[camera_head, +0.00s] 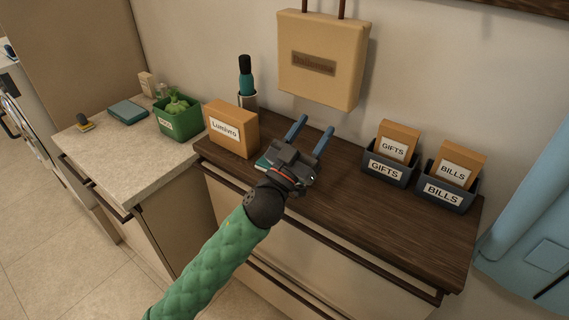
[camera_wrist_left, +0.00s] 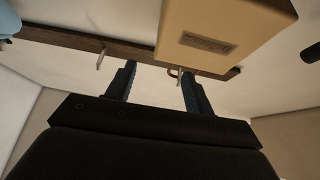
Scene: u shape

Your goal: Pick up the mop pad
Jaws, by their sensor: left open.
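My left gripper (camera_head: 313,128) reaches over the dark wooden counter, its two blue fingers apart and nothing between them. In the left wrist view the open fingers (camera_wrist_left: 158,72) point up towards the wall and the hanging beige bag (camera_wrist_left: 215,35). A flat teal item (camera_head: 262,162) lies on the dark counter, mostly hidden behind the gripper's body. Another flat teal item (camera_head: 128,111) lies on the pale counter at left. I cannot tell which of these is the mop pad. My right gripper is not in view.
The dark counter (camera_head: 410,225) holds a Lumivro box (camera_head: 232,128) left of my gripper, a teal-and-black bottle (camera_head: 246,76) behind, and GIFTS (camera_head: 386,170) and BILLS (camera_head: 446,193) bins at right. A green bin (camera_head: 180,122) stands on the pale counter. The dark counter's front right is clear.

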